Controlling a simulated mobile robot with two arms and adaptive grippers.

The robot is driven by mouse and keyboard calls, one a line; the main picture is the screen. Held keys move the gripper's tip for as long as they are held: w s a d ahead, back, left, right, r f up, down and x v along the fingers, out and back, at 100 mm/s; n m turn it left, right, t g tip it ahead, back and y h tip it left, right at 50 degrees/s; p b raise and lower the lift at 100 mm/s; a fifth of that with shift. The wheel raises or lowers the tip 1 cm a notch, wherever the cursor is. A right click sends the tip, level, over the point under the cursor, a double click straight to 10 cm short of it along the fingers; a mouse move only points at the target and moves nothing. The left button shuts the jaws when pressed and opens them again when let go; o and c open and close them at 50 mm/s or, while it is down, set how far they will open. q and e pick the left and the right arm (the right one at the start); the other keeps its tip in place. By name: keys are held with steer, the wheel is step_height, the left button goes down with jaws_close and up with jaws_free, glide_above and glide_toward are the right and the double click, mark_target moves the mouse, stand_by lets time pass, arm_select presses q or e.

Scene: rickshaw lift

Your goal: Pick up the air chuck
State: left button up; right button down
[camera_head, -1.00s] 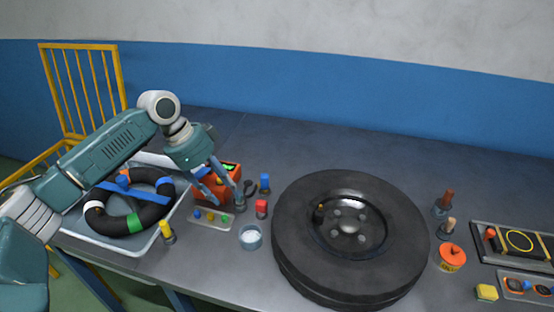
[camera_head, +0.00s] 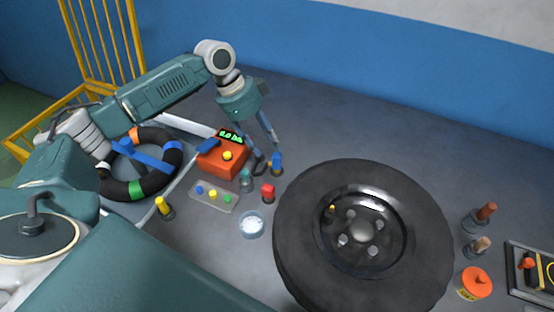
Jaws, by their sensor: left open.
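An orange inflator box (camera_head: 224,155) with a green-lit display stands on the table left of centre. A black curved hose-like piece (camera_head: 258,165) lies at its right side; it may carry the air chuck, but I cannot tell. A blue-topped piece (camera_head: 277,162) stands just right of it. My left gripper (camera_head: 262,150) points down with its fingers apart, above and behind these pieces. Its fingertips look close to the black piece and the blue-topped piece; contact is not clear. Nothing shows between the fingers. My right gripper is out of view.
A large black tyre on a wheel (camera_head: 420,195) fills the right centre. A glass dish (camera_head: 251,225), a small parts tray (camera_head: 225,208) and a red-topped piece (camera_head: 268,192) stand in front. The table behind the tyre is clear.

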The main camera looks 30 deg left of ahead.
mark_target(276, 155)
arm_select(q)
steer(key=p+x, duration=0.2)
steer(key=x, duration=0.2)
steer(key=shift+w+d+f, duration=0.2)
steer(key=shift+d, duration=0.05)
steer(key=shift+d+f, duration=0.1)
steer(key=shift+f, duration=0.2)
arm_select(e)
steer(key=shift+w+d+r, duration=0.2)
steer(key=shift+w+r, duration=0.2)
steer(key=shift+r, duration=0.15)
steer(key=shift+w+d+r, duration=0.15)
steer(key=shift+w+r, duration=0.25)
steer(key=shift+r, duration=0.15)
arm_select(q)
steer(key=shift+c, duration=0.5)
steer(key=c, duration=1)
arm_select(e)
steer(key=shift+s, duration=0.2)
